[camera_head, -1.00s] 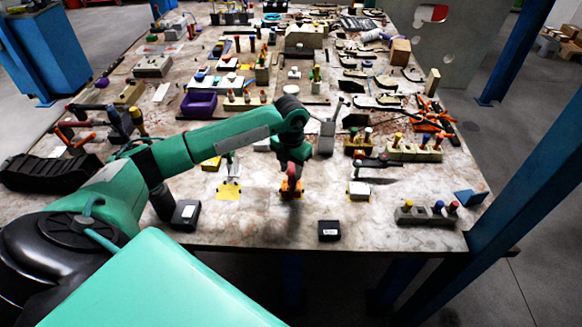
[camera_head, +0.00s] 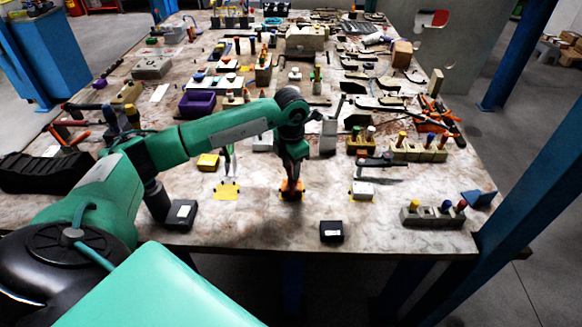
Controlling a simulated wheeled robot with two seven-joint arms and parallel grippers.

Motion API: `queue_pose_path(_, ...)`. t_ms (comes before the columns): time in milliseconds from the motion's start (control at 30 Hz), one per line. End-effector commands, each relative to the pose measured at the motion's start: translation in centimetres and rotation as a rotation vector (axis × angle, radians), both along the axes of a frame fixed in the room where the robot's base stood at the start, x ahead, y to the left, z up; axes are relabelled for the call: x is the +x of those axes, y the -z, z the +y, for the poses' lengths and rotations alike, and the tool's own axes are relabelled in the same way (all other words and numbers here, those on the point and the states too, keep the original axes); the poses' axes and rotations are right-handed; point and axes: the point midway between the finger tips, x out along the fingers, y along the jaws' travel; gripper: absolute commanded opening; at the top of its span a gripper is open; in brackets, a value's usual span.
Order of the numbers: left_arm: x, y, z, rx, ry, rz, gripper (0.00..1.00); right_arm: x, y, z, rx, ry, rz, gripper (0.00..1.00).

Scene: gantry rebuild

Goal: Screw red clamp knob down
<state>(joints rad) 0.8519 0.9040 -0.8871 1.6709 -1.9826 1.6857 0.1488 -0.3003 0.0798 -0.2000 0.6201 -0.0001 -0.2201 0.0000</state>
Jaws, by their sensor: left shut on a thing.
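My left gripper (camera_head: 291,184) points down at the front middle of the table, at the end of my green arm. It is shut on a small red-orange piece that shows at its fingertips, which I take to be the red clamp knob (camera_head: 292,188). The knob sits low at the table, and the gripper hides most of it and what is beneath it. Its threads and the gap below it are too small to see. My right gripper is not in view.
A small clamp on a yellow plate (camera_head: 226,191) stands left of the gripper, and another clamp (camera_head: 362,190) stands to its right. A black box (camera_head: 331,231) lies near the front edge. A grey block with coloured knobs (camera_head: 433,215) is at the front right. Bare tabletop surrounds the gripper.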

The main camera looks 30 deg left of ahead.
Motion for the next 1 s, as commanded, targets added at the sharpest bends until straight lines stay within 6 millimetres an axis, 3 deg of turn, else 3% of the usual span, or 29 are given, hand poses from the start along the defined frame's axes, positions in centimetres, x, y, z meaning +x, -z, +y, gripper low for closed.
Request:
queue_pose_path(67,0.0,-0.1,0.0,0.000,-0.001,-0.002,0.14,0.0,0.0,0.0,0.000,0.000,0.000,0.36)
queue_pose_path(100,0.0,-0.1,0.0,0.000,-0.001,-0.002,0.41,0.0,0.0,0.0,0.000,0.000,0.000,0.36)
queue_pose_path(167,0.0,-0.1,0.0,0.000,-0.002,-0.002,0.51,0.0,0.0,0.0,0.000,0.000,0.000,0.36)
queue_pose_path(567,0.1,-0.8,0.0,0.000,-0.003,-0.003,0.51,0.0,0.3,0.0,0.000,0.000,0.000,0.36)
queue_pose_path(667,0.1,-2.3,0.0,0.000,-0.002,-0.005,0.51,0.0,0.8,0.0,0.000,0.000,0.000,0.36)
queue_pose_path(1000,0.1,-10.0,0.0,-0.001,-0.002,-0.006,0.51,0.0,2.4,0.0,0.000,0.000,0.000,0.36)
